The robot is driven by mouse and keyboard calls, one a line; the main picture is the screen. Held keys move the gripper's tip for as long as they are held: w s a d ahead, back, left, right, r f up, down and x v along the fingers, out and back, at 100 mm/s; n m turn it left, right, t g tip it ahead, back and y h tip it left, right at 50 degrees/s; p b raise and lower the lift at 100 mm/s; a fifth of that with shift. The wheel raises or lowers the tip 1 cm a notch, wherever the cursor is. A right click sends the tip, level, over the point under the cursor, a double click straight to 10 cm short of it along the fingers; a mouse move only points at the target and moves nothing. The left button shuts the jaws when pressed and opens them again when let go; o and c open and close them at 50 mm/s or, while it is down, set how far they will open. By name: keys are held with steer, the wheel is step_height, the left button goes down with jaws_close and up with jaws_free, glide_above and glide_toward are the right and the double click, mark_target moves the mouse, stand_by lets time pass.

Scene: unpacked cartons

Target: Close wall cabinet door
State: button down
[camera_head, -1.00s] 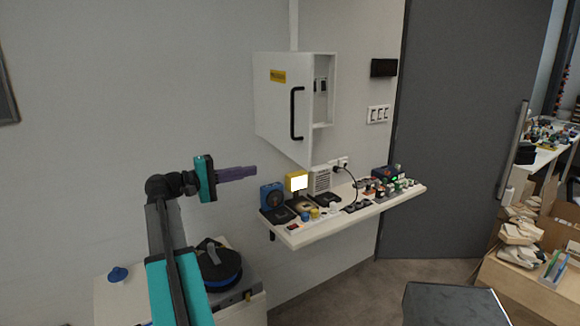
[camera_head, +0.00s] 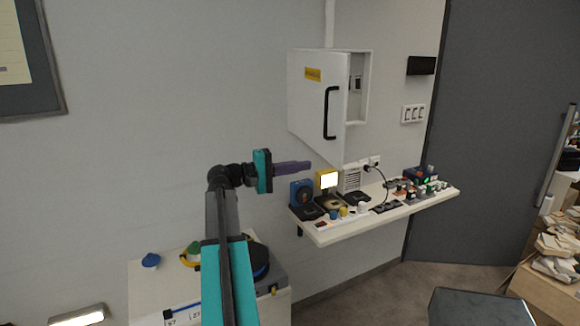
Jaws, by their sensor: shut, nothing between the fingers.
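The white wall cabinet (camera_head: 359,108) hangs on the wall right of centre. Its door (camera_head: 312,105) stands open, swung out toward the left, with a yellow label and a black bar handle (camera_head: 330,112) near its free edge. Part of the cabinet's inside shows to the right of the door. My gripper (camera_head: 306,167), with purple fingers, is shut and empty. In the picture it lies below the door's lower edge and points right. I see no contact with the door.
A white wall shelf (camera_head: 322,236) below the cabinet carries several small devices, including a lit yellow lamp (camera_head: 328,181). A white cabinet (camera_head: 143,290) with items on top stands at lower left. A grey door (camera_head: 490,130) is at right. Open floor shows below the shelf.

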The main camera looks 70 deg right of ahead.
mark_target(332, 162)
steer(key=p+x, duration=0.2)
steer(key=x, duration=0.5)
steer(key=shift+s+d, duration=0.1)
